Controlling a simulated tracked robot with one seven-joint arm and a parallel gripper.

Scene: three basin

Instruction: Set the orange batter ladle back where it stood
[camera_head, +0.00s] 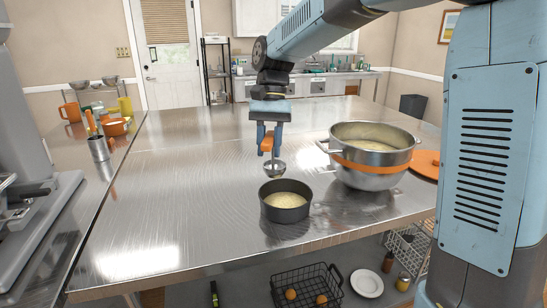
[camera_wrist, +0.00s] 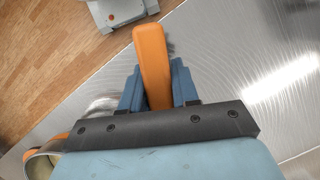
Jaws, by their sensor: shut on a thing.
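The orange batter ladle hangs upright from my gripper (camera_head: 268,132), which is shut on its orange handle (camera_head: 267,144). Its steel bowl (camera_head: 275,168) is down, just behind the dark pan's far rim in the head view; I cannot tell its height above the table. In the wrist view the orange handle (camera_wrist: 152,62) stands between my blue fingers (camera_wrist: 158,88). A large steel basin (camera_head: 365,180) with an orange band holds pale batter, to the right of the ladle. A small dark pan (camera_head: 285,213) with batter stands in front of the ladle.
An orange lid (camera_head: 425,163) lies right of the basin. A steel canister (camera_head: 98,149) with orange-handled tools stands at the left, near an orange pot (camera_head: 115,127) and mugs. The steel table (camera_head: 180,185) is clear on its left and middle. A wire basket (camera_head: 305,285) sits below.

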